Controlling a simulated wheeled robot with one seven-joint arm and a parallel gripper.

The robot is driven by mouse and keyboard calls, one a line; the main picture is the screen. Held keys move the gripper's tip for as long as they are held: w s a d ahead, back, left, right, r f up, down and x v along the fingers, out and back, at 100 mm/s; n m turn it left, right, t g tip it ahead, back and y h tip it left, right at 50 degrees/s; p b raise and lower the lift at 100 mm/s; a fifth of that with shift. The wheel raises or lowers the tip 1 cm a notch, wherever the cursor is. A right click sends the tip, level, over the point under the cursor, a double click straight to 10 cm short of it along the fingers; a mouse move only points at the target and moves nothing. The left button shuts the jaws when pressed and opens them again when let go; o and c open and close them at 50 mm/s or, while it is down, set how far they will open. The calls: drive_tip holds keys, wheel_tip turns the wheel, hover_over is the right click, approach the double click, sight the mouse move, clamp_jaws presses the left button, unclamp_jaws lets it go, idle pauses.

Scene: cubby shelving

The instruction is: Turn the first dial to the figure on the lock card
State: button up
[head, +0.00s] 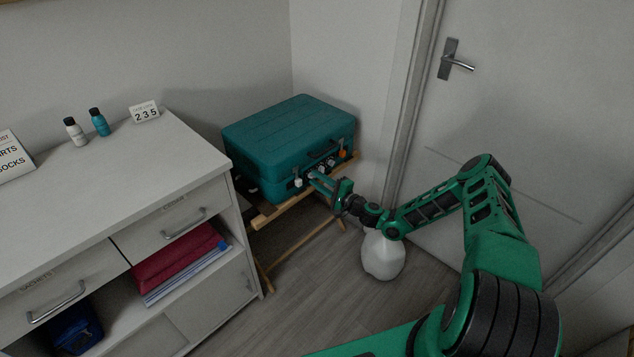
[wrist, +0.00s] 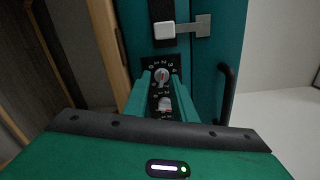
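The lock card (head: 145,112) stands on the cabinet top at left and reads 235. The closed teal suitcase (head: 290,140) lies on a wooden rack, with a row of small dials along its front. In the wrist view the dial nearest the white-knobbed latch (wrist: 165,31) is a light knob (wrist: 161,76) on a black plate with white figures; its setting is too small to read surely. Another dial (wrist: 165,104) sits below it. My gripper (wrist: 161,80) is open, its two fingers either side of the upper dial; I cannot tell whether they touch it.
The suitcase handle (wrist: 227,92) is right of the dials in the wrist view. An orange tag (head: 342,153) hangs at the case front. The cabinet (head: 195,170) is at left, a door at right.

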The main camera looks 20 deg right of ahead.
drive_tip(key=v, duration=1)
drive_tip(key=shift+s+d, duration=0.2)
drive_tip(key=shift+a, duration=0.1)
